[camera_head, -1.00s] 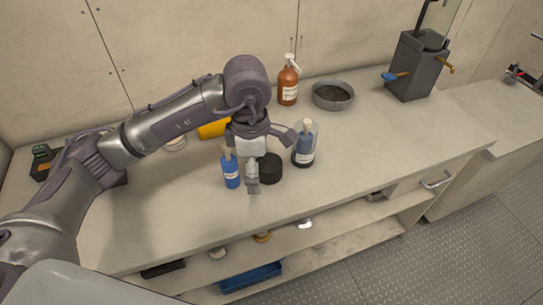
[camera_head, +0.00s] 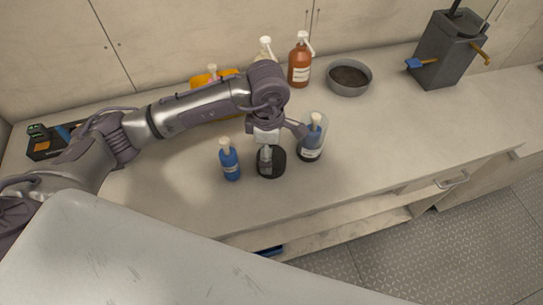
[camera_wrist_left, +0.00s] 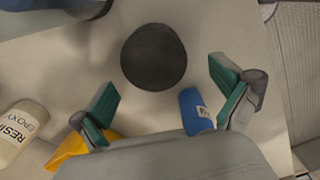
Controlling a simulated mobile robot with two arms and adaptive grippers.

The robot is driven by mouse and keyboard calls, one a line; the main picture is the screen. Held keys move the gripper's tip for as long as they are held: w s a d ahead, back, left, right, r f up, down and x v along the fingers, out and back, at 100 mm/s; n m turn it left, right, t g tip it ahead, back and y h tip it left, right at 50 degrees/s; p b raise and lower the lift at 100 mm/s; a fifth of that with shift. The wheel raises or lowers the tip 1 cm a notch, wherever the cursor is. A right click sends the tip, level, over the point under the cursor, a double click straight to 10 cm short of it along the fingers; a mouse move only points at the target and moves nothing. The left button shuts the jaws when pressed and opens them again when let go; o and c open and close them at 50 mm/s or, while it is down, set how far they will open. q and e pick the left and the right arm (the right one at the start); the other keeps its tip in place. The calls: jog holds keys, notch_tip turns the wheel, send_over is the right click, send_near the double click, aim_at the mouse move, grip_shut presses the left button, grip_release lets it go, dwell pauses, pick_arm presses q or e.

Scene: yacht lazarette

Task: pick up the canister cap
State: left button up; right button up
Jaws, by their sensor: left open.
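The canister cap appears to be the black round disc (camera_head: 274,165) on the bench top, between a small blue bottle (camera_head: 230,162) and a bottle in a clear container (camera_head: 311,140). In the left wrist view the cap (camera_wrist_left: 153,57) lies whole and unobstructed, beyond the fingertips. My left gripper (camera_head: 282,147) is open and empty above the cap. In the head view one finger covers part of the cap. In the left wrist view the fingers (camera_wrist_left: 166,100) are spread wide, with the cap ahead of the space between them. My right gripper is not in view.
An orange pump bottle (camera_head: 300,65), a grey bowl (camera_head: 349,78) and a dark grey box unit (camera_head: 447,50) stand at the back. A yellow-orange container (camera_head: 203,80) sits behind my arm. A blue bottle (camera_wrist_left: 196,110) is close to the right finger. The bench's front right is clear.

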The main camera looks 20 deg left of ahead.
pick_arm(q)
jog(key=shift+w+f+p, duration=0.1)
jog(key=shift+f+p, duration=0.4)
jog(key=shift+f, duration=0.15)
notch_tip(320, 180, down, 4)
jog(key=shift+w+r+p, duration=0.15)
jog(key=shift+r+p, duration=0.1)
jog(key=shift+p, duration=0.35)
jog(key=shift+f, duration=0.25)
jog(key=c, duration=1)
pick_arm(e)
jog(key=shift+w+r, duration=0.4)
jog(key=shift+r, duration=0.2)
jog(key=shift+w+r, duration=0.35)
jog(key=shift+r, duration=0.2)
pick_arm(q)
notch_tip(320, 180, up, 9)
jog(key=b, duration=0.2)
jog(key=shift+w+b, duration=0.1)
jog(key=shift+b, duration=0.2)
jog(key=shift+a+r, duration=0.1)
jog(key=shift+r, duration=0.4)
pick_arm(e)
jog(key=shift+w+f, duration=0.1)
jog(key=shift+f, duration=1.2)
